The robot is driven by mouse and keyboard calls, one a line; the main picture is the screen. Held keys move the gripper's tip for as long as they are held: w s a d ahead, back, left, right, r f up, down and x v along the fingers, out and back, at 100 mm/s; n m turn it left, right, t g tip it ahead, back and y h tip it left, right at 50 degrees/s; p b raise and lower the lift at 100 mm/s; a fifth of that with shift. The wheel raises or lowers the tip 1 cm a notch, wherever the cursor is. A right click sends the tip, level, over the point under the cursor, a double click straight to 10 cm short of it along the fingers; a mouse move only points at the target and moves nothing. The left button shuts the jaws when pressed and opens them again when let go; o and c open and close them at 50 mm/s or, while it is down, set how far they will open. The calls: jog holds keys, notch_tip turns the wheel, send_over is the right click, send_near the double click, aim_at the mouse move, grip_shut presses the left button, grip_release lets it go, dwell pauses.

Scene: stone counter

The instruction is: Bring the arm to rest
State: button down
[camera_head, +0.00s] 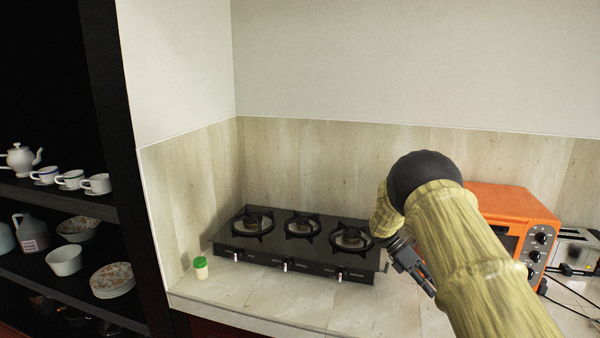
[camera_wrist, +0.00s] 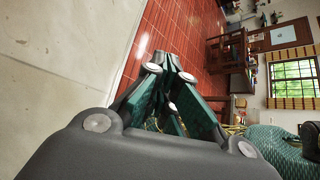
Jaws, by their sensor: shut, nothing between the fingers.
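My arm reaches in from the lower right in the head view, its elbow bent in front of the orange oven. My gripper (camera_head: 413,266) hangs beside the right end of the stove, partly hidden by my own arm. In the wrist view my gripper (camera_wrist: 174,62) has its fingers together with nothing between them. The wrist camera looks along the pale counter side and out over the red floor.
A black stove (camera_head: 300,242) with three burners stands on the stone counter (camera_head: 250,296). A green-lidded jar (camera_head: 201,268) is at its left. An orange oven (camera_head: 512,222) and a toaster (camera_head: 575,250) stand at right. Dark shelves (camera_head: 100,205) with crockery are at far left.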

notch_tip(320, 180, down, 11)
jog(key=s+y, duration=0.1)
jog(key=s, duration=0.1)
jog(key=s+a+f+m+t+y, duration=0.1)
jog(key=s+a+f+m+y, duration=0.15)
jog(key=s+f, duration=0.6)
jog(key=s+a+f+m+t+y, duration=0.2)
jog(key=s+a+f+m, duration=0.15)
jog(key=s+f, duration=0.55)
jog(key=s+a+f+m+t+y, duration=0.1)
jog(key=s+a+f+m, duration=0.2)
jog(key=s, duration=0.4)
jog(key=s+a+f+m+t+y, duration=0.1)
jog(key=s+a+f+m+y, duration=0.2)
jog(key=s, duration=0.5)
jog(key=s+a+r+m+t, duration=0.1)
jog(key=s+a+r+m, duration=0.15)
jog(key=s, duration=0.45)
jog(key=s+a+r+m+t, duration=0.15)
jog(key=s+m, duration=0.25)
jog(key=s, duration=0.4)
notch_tip(320, 180, down, 8)
jog(key=h+b, duration=0.1)
jog(key=b, duration=0.8)
jog(key=shift+w+f, duration=0.2)
jog(key=shift+w, duration=0.05)
